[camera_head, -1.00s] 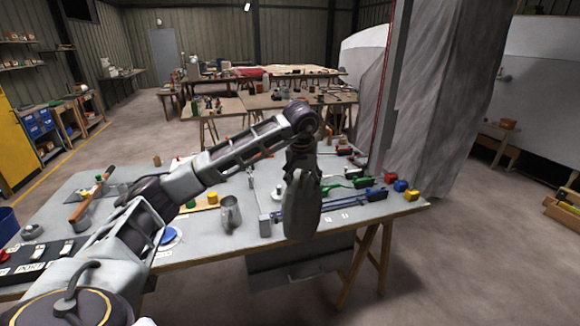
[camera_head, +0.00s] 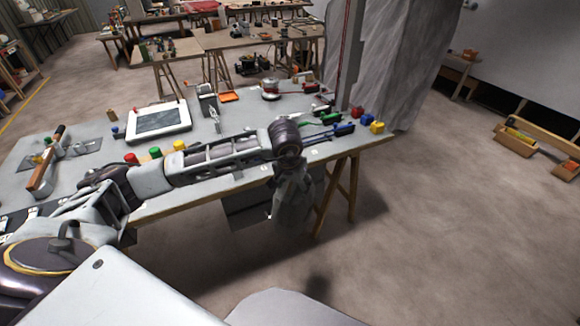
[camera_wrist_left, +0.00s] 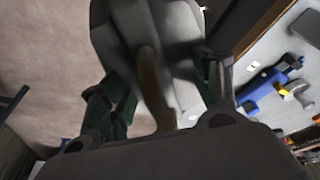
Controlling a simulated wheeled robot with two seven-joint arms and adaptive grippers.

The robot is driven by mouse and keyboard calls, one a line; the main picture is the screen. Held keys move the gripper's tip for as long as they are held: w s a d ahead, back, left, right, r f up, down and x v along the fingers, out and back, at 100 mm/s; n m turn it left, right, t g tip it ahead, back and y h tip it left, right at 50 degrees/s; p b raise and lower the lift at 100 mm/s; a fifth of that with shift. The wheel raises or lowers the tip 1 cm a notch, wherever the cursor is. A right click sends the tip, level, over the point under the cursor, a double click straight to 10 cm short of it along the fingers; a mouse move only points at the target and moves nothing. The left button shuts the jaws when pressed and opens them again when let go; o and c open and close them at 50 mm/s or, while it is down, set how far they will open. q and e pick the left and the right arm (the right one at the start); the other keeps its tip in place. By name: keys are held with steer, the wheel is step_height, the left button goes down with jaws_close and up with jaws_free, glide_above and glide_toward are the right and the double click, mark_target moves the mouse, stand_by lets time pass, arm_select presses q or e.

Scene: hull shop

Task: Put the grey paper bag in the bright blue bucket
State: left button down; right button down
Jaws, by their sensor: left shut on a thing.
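My left gripper (camera_head: 291,184) is shut on the grey paper bag (camera_head: 293,208), which hangs below it in front of the table's front edge, over the floor side. In the left wrist view the pale grey bag (camera_wrist_left: 160,25) fills the top middle, between the two dark fingers of the gripper (camera_wrist_left: 160,95). A tan strip shows on the bag there. Part of the bag is hidden behind the fingers in the head view. The bright blue bucket is in neither view now. My right gripper is not in view.
The grey worktable (camera_head: 225,120) carries a white-framed tablet (camera_head: 158,121), a hammer (camera_head: 46,165), red, green and yellow caps and blue-handled clamps. A wooden trestle (camera_head: 346,190) supports its right end. The floor (camera_head: 420,230) at front right is clear. A wooden tool carrier (camera_head: 535,150) stands far right.

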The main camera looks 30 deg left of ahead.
mark_target(295, 196)
arm_select(q)
steer(key=shift+s+d+f, duration=0.8)
steer(key=shift+s+f, duration=0.2)
steer(key=shift+s, duration=0.05)
steer(key=shift+s+d+f, duration=0.15)
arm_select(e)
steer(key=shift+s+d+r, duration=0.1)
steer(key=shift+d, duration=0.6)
